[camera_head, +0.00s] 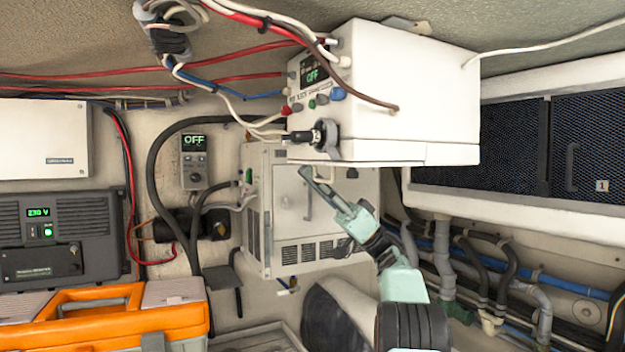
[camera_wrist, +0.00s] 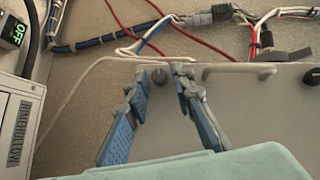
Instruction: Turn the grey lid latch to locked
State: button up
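In the head view my gripper (camera_head: 320,183) is in front of the pale cabinet (camera_head: 262,215), just below the white box (camera_head: 405,110). The knob cannot be made out clearly there.
In the wrist view a bar handle (camera_wrist: 238,69), a dark knob (camera_wrist: 265,72) and loose cables (camera_wrist: 180,38) lie close by. The head view shows an orange toolbox (camera_head: 110,325) at lower left and pipes (camera_head: 500,270) at right.

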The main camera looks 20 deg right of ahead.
jog(key=shift+o, duration=0.6)
jog(key=shift+f, duration=0.15)
jog(key=v, duration=1.2)
jog(key=shift+w, duration=0.1)
